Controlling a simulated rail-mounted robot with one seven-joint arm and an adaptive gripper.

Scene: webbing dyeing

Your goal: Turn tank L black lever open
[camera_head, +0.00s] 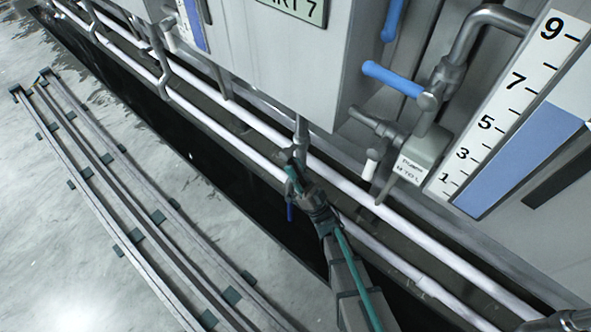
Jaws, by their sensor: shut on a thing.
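My gripper (296,172) is at the lower end of a grey vertical outlet pipe (301,130) under the grey tank (285,62). It is shut on a small dark piece at the pipe's end, which looks like the black lever. The fingers and wrist cover most of that piece, so its angle cannot be told.
White horizontal pipes (232,137) run behind and beside my arm, above a dark trough (215,185). To the right are a blue-handled valve (392,79), a white-handled lever (371,166), a box labelled "M TO L" (422,157) and a level gauge (497,125). Floor rails (125,205) lie left.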

